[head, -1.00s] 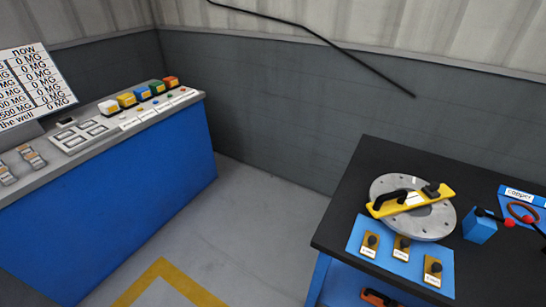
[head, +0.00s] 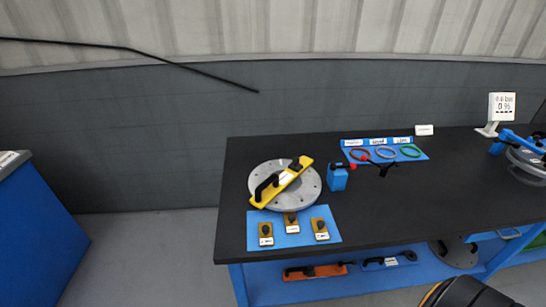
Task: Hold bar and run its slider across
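A yellow bar (head: 264,198) lies across a round grey metal flange (head: 309,192) with holes around its rim, on the black table. The bar carries a black handle (head: 266,187) toward its lower left end. The bar lies diagonally in the picture. Neither of my grippers is in view.
A blue mat (head: 280,238) with several small labelled knobs lies in front of the flange. A blue box (head: 338,178) stands right of it, with coloured rings (head: 360,154) behind. A display (head: 502,105) is far right. Tools lie on the lower shelf (head: 350,290).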

